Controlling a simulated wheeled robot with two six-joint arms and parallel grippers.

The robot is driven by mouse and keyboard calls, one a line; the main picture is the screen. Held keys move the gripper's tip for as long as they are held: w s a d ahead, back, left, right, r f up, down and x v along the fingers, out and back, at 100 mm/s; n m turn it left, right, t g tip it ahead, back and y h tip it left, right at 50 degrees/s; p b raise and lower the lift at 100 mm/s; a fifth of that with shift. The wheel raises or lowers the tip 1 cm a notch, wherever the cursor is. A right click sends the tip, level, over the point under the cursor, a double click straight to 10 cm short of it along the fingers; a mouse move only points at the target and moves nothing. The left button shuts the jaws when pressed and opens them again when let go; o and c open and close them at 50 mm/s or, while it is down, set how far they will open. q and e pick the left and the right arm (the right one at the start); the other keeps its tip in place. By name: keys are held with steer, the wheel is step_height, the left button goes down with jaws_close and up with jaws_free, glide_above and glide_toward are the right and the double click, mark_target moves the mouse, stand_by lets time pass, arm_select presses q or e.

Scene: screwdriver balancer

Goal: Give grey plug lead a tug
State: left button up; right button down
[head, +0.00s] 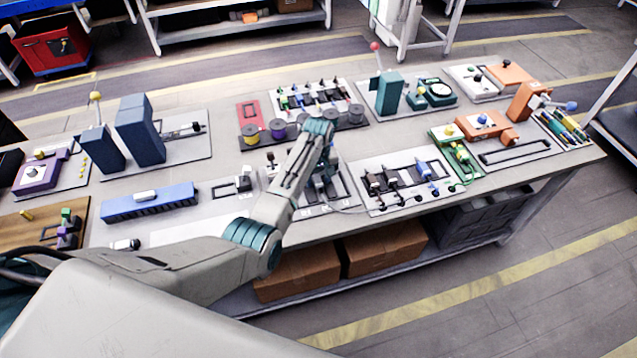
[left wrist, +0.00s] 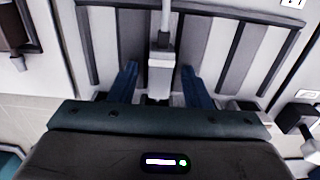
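In the left wrist view a light grey plug (left wrist: 161,72) with a grey lead (left wrist: 165,18) running to the top edge stands between my left fingers. My left gripper (left wrist: 159,80) has two blue fingers, one on each side of the plug, with a visible gap on both sides. It is open around the plug and not closed on it. Behind it is a dark-framed panel with grey strips (left wrist: 215,50). In the head view my left gripper (head: 324,168) points down over the middle of the bench, and my arm hides most of the plug's station. My right gripper is not in view.
To the right is a white board with black and blue clamps (head: 395,182). Spools (head: 277,128) stand behind my wrist. A blue bar block (head: 150,202) lies to the left. The bench's front edge is close, with cardboard boxes (head: 385,247) on the shelf below.

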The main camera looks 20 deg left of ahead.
mark_target(318, 180)
arm_select(q)
steer(key=shift+r, duration=0.1)
step_height(318, 180, up, 5)
steer(key=p, duration=0.5)
steer(key=shift+r, duration=0.3)
steer(key=shift+r+p, duration=0.3)
steer(key=shift+r, duration=0.4)
